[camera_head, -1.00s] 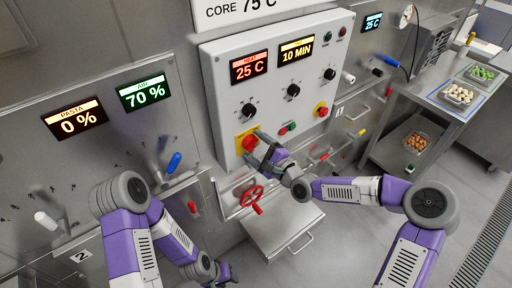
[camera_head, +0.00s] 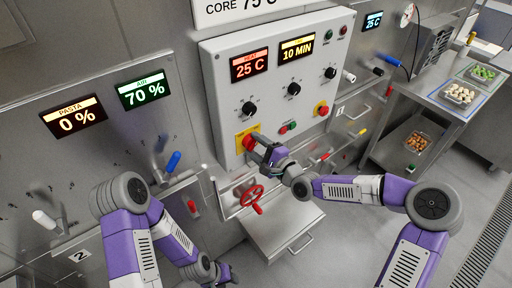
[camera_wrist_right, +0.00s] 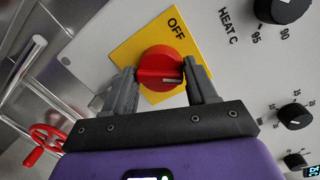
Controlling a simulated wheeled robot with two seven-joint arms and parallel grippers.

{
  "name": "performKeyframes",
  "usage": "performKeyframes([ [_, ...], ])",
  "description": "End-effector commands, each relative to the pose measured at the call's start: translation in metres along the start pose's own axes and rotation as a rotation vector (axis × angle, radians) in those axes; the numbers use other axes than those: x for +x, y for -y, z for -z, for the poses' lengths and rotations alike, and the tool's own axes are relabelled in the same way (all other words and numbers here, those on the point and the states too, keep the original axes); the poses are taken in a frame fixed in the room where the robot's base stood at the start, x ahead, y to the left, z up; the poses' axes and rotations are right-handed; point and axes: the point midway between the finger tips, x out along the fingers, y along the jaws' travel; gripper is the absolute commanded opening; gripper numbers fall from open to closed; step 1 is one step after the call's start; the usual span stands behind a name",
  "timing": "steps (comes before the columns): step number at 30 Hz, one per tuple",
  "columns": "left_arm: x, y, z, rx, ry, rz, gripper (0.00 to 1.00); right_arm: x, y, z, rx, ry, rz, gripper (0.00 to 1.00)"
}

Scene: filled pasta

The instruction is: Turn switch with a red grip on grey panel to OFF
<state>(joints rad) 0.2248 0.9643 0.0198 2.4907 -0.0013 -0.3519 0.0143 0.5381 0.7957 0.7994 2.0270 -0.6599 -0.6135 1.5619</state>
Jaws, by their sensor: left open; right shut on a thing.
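The switch with a red grip (camera_wrist_right: 158,68) sits on a yellow plate (camera_wrist_right: 127,47) on the grey panel (camera_wrist_right: 215,50). The word OFF is printed on the plate above the grip. My right gripper (camera_wrist_right: 160,75) is shut on the red grip, one finger on each side. In the head view the red grip (camera_head: 249,142) is at the panel's lower left, partly hidden by my right gripper (camera_head: 256,141).
Black knobs (camera_head: 249,108), red and green buttons (camera_head: 288,127), and another red knob on yellow (camera_head: 321,108) share the panel. A red handwheel (camera_head: 252,195) is just below. Blue (camera_head: 173,161) and white (camera_head: 45,220) handles stick out at left.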

Motion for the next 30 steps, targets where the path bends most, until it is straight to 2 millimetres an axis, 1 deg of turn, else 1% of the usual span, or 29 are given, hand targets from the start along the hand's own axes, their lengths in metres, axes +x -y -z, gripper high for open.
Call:
performKeyframes([
  [17, 0.031, 0.012, 0.001, 0.0, 0.0, 0.0, 0.43, 0.001, 0.0, -0.002, -0.542, -0.033, -0.045, 0.26],
  [30, 0.067, 0.025, 0.003, 0.0, 0.0, 0.0, 0.43, 0.001, -0.001, -0.002, -0.957, -0.062, -0.082, 0.26],
])
